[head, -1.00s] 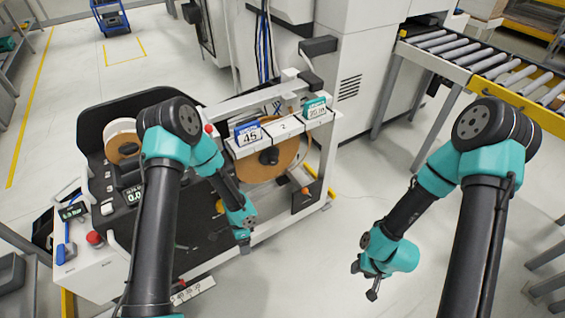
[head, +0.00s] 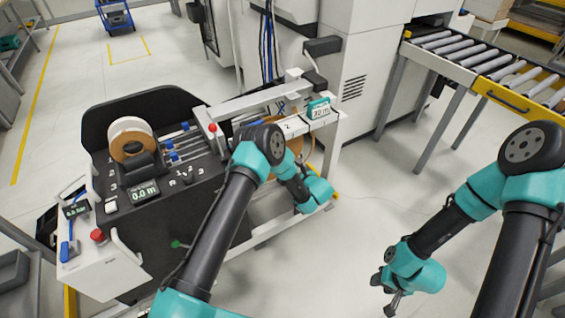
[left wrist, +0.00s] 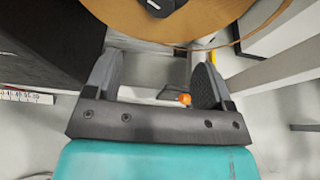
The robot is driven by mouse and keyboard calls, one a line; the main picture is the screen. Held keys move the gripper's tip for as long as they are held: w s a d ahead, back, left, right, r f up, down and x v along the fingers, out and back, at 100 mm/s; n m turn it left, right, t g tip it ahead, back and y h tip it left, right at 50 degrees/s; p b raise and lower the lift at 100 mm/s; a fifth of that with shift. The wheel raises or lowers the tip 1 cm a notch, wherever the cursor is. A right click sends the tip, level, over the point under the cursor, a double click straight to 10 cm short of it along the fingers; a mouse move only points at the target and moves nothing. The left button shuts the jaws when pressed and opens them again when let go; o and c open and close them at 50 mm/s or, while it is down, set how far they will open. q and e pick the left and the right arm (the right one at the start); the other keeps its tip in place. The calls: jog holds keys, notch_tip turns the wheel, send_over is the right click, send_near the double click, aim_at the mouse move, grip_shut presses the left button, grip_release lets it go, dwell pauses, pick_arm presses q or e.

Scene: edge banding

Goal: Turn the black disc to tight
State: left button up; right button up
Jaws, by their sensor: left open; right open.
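In the left wrist view a black piece (left wrist: 160,5) sits at the middle of a large brown roll (left wrist: 115,22), cut off by the top edge. It may be the black disc; no marking on it is readable. My left gripper (left wrist: 157,82) is open and empty, its fingers below the roll, apart from the black piece. My right gripper (head: 387,288) is open and empty over the floor at lower right, far from the roll.
An orange knob (left wrist: 184,98) shows beyond my left fingers. A black panel (head: 165,205) with a smaller roll (head: 131,140) stands left. A roller conveyor (head: 485,65) is at upper right; floor between is clear.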

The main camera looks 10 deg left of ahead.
dwell(0.3)
pick_arm(q)
jog(key=x, duration=1.7)
jog(key=shift+w+a, duration=0.15)
jog(key=shift+c, duration=0.3)
jog(key=shift+r, duration=0.1)
jog(key=c, duration=0.8)
jog(key=shift+m+y, duration=0.3)
jog(key=m+g+y, duration=0.1)
jog(key=m+y, duration=0.1)
jog(key=m, duration=0.1)
jog(key=shift+m+g, duration=0.3)
jog(key=m+g+y, duration=0.1)
jog(key=m+y, duration=0.1)
jog(key=m, duration=0.2)
jog(key=shift+a, duration=0.1)
